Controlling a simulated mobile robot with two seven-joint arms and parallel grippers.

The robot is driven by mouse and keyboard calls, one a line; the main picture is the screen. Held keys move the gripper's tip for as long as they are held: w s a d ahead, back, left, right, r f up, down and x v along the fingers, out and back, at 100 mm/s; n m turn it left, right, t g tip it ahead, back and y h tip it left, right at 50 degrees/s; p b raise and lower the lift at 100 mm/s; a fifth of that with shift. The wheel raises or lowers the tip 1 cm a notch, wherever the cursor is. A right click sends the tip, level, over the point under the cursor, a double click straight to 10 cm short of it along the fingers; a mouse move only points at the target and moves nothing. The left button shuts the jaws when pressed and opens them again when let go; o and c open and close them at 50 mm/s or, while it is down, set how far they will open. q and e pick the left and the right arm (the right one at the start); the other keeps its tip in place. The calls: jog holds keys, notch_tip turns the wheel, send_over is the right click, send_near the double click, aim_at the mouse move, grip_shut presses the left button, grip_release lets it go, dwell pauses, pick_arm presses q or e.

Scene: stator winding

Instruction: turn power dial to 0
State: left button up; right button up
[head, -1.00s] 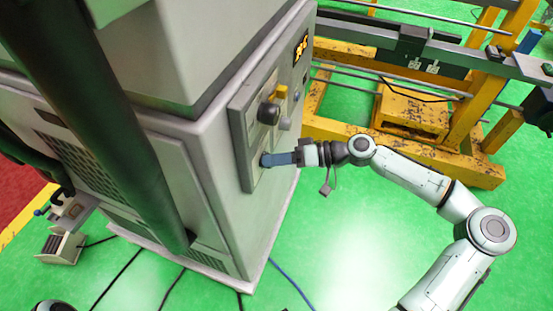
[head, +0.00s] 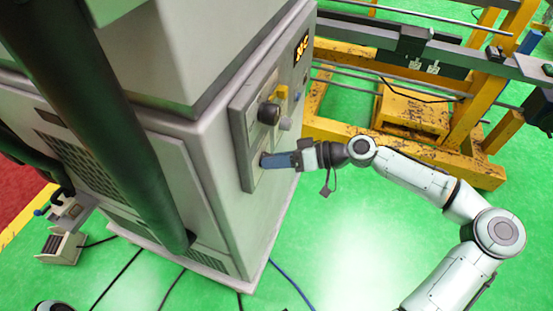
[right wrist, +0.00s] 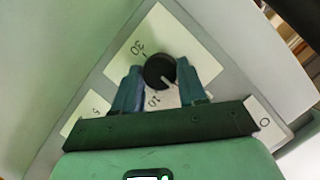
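The power dial (right wrist: 159,71) is a round black knob with a white mark, on a pale label plate in the right wrist view. The mark points toward the lower right of that picture. My right gripper (right wrist: 159,75) has one blue finger on each side of the dial, and both fingers look to be against it. In the head view the right gripper (head: 265,160) reaches the low part of the cabinet's control panel (head: 239,130) and hides the dial. My left gripper is not in view.
Above the gripper, the panel carries a larger black knob (head: 268,113), a yellow switch (head: 281,92) and a grey knob (head: 285,123). A lit display (head: 302,47) sits higher on the cabinet (head: 210,160). A yellow frame (head: 450,160) stands behind my right arm.

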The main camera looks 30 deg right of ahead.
jog(key=o, duration=0.4)
jog(key=shift+d, duration=0.1)
jog(key=v, duration=1.3)
jog(key=shift+s, duration=0.2)
